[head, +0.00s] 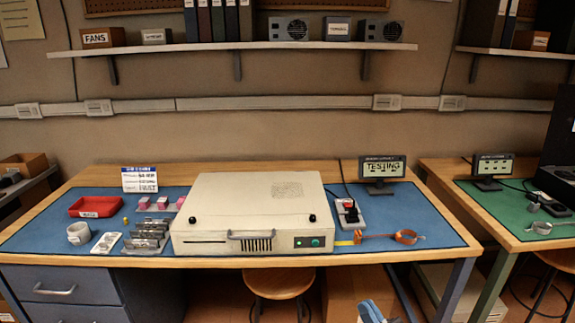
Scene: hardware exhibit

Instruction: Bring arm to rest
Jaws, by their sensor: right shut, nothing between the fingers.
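My right gripper (371,312) shows only in part at the bottom edge of the head view, right of centre. It is shut and empty, in front of and below the workbench's front edge, apart from everything on it. Most of the right arm is out of the picture. My left gripper and arm are not in view.
A beige case (255,205) stands on the blue mat (340,240) of the workbench. A red tray (98,206), metal parts (148,236) and a small monitor (382,172) surround it. A round stool (279,283) stands below, left of my gripper.

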